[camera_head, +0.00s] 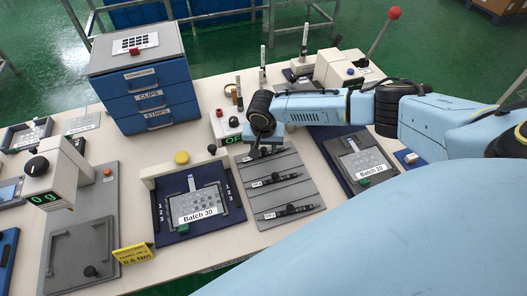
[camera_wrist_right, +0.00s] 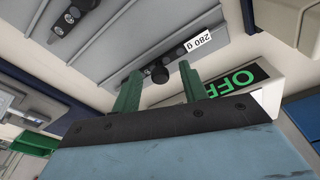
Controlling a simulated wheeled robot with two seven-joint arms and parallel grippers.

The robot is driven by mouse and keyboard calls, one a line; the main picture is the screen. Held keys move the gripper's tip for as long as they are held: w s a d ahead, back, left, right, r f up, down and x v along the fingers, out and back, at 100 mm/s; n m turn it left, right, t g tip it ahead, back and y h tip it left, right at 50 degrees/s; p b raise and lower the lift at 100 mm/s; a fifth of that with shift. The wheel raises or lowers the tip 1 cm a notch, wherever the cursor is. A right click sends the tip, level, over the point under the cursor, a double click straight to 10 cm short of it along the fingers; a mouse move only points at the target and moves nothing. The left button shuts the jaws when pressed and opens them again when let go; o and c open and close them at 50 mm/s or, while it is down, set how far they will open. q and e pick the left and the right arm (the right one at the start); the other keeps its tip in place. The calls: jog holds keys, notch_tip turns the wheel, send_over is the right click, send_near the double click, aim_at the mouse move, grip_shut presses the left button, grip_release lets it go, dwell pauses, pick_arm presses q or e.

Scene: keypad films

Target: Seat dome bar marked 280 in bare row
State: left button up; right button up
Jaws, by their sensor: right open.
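The dome bar marked 280 g (camera_wrist_right: 160,73) is dark with a round knob and a white label. It lies on the grey stepped rack (camera_wrist_right: 140,40). My right gripper (camera_wrist_right: 160,92) is open, its green fingers either side of the knob, apart from it. In the head view my right gripper (camera_head: 264,150) is over the rack's far end and hides that bar. Two other labelled bars lie nearer on the rack (camera_head: 287,163), a middle one (camera_head: 272,181) and a front one (camera_head: 287,211). The Batch 30 keypad film (camera_head: 198,204) lies in a blue fixture numbered 1 to 3. Its bare row is unclear. My left gripper is out of view.
A box with a green OFF display (camera_wrist_right: 240,80) stands close beside my right gripper. A Batch 20 board (camera_head: 362,163) lies right of the rack. Blue drawers (camera_head: 150,100) stand behind the fixture. A press reading 0 g (camera_head: 48,185) stands at left.

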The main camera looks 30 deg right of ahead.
jog(key=shift+f, duration=0.25)
grip_shut()
